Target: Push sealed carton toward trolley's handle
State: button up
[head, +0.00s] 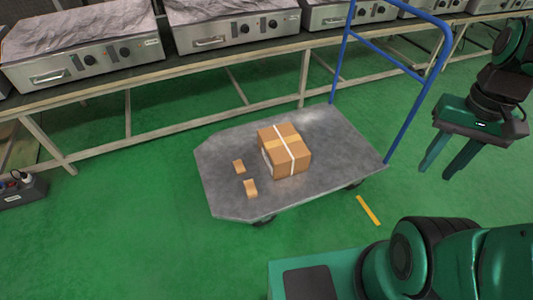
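The sealed carton (286,149) is a brown box with pale tape across it. It rests near the middle of the trolley's grey deck (335,136). The trolley's blue handle (437,65) rises at the deck's right end, with bare deck between it and the carton. My gripper (440,172) hangs in the air at the right, beyond the handle and apart from carton and trolley. Its two green fingers point down and stand apart with nothing visible between them.
Two small brown pieces (250,188) (239,166) lie on the deck left of the carton. A long bench (189,68) with several metal heating units (232,27) runs behind the trolley. A dark box (22,190) sits at the far left. Green floor is open in front, with a yellow strip (368,210).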

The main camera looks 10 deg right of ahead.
aim_at(284, 152)
jog(key=z, duration=0.05)
jog(key=k, duration=0.5)
jog(key=u, duration=0.75)
jog(key=i, duration=1.55)
jog(key=z, duration=0.25)
